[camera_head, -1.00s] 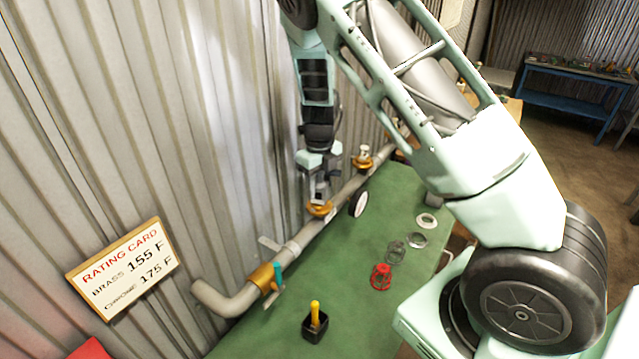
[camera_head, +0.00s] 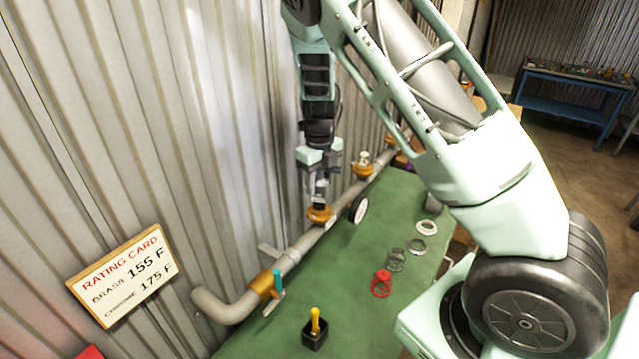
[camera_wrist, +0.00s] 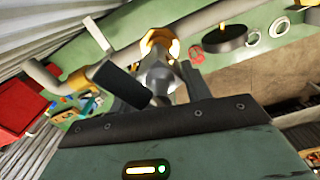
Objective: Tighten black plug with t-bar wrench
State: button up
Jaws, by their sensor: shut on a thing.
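My gripper (camera_head: 319,197) points down over the nearer brass fitting (camera_head: 320,213) on the grey pipe. In the wrist view, my gripper (camera_wrist: 152,95) is shut on the t-bar wrench (camera_wrist: 159,77), of which a chrome shaft and what looks like a dark crossbar show. The shaft lines up with the brass fitting, which also shows in the wrist view (camera_wrist: 158,42). The wrench's lower end seems to be at the fitting; I cannot tell how far it is seated. I cannot make out the black plug, likely hidden under the wrench.
A round gauge (camera_head: 359,208) stands close right of the fitting. A second brass fitting (camera_head: 362,166) is farther along. Corrugated wall is close left.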

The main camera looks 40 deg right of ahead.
jog(key=shift+r, duration=1.25)
jog(key=shift+r, duration=0.1)
jog(key=shift+r, duration=1.95)
